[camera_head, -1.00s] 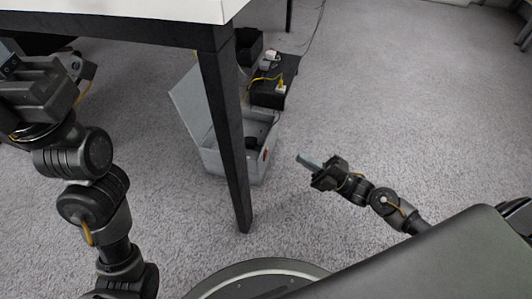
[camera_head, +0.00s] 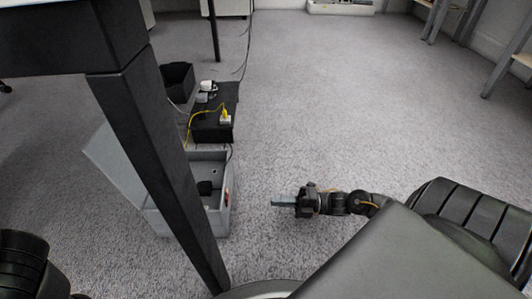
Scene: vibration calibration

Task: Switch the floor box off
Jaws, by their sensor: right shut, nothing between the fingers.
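The floor box is a grey box (camera_head: 217,220) on the carpet, with its lid (camera_head: 112,165) tilted open on the left. A dark plug-like item (camera_head: 206,188) sits inside it. A small red switch (camera_head: 228,198) shows on its right side wall. The black table leg (camera_head: 178,185) hides part of the box. My right gripper (camera_head: 283,202) is shut and empty. It points left at the box's right side, with a strip of carpet between its tips and the red switch. My left arm shows only at the lower left edge; its gripper is out of view.
A black bin (camera_head: 177,82) stands farther back. The table top (camera_head: 70,40) overhangs at the upper left. Carpet to the right is clear.

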